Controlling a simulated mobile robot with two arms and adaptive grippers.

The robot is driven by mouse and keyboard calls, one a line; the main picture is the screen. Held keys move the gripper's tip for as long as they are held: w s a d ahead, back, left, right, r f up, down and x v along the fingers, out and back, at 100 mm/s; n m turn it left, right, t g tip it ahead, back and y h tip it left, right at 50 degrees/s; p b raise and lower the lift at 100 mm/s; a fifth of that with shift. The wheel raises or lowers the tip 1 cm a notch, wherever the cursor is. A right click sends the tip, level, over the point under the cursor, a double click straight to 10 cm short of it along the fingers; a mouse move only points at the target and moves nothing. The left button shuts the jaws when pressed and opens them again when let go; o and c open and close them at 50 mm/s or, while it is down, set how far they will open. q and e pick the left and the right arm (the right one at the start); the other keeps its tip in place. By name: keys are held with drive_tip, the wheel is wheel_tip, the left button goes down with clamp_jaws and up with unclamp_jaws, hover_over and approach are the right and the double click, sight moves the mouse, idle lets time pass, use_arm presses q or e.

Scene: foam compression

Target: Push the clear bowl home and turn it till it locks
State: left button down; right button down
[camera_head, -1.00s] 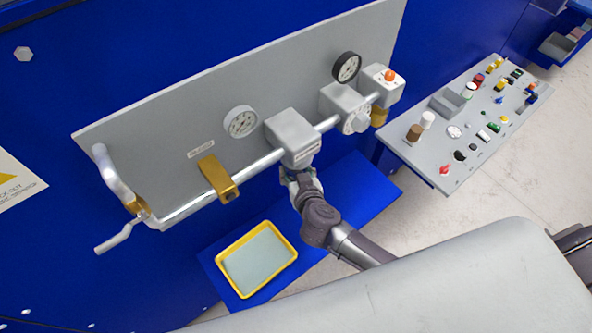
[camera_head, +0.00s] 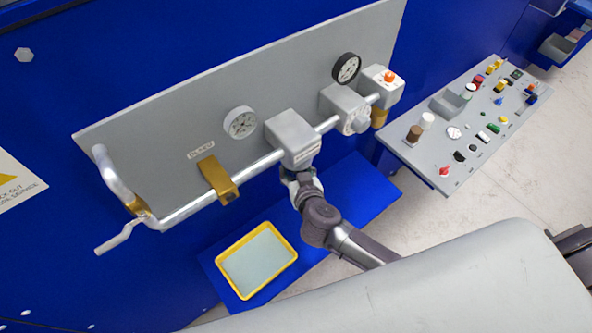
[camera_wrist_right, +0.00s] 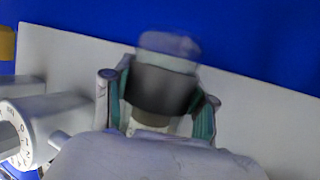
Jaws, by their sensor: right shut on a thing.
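In the right wrist view, the bowl (camera_wrist_right: 160,88) shows as a dark band with a cloudy, see-through end above it. My right gripper (camera_wrist_right: 160,104) is shut on it, with one green-padded finger on each side. In the head view, my right gripper (camera_head: 302,184) is close under the grey filter housing (camera_head: 293,139) on the pipe. The housing and gripper hide the bowl there. Whether the bowl is seated or locked cannot be seen. My left gripper is not in view.
A yellow tray (camera_head: 291,241) lies below on a blue shelf (camera_head: 362,182).

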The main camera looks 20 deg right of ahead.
drive_tip(key=shift+w+d+r, duration=0.1)
drive_tip(key=shift+r, duration=0.05)
drive_tip(key=shift+d+r+n+y, duration=0.1)
drive_tip(key=shift+n+y, duration=0.8)
drive_tip(key=shift+y, duration=0.1)
drive_tip(key=n+g+y, duration=0.1)
drive_tip(key=n+y, duration=0.2)
drive_tip(key=y, duration=0.1)
drive_tip(key=shift+w+d+n, duration=0.1)
drive_tip(key=shift+w+n, duration=0.05)
drive_tip(key=shift+n, duration=0.25)
drive_tip(key=shift+a+n+g+y, duration=0.3)
drive_tip(key=shift+n+y, duration=0.1)
drive_tip(key=shift+y, duration=0.3)
drive_tip(key=shift+n+g+y, duration=0.3)
drive_tip(key=shift+n+y, duration=0.2)
drive_tip(key=c, duration=0.6)
unclamp_jaws()
drive_tip(key=o, duration=0.3)
drive_tip(key=shift+s+f, duration=0.2)
drive_tip(key=shift+o, duration=0.2)
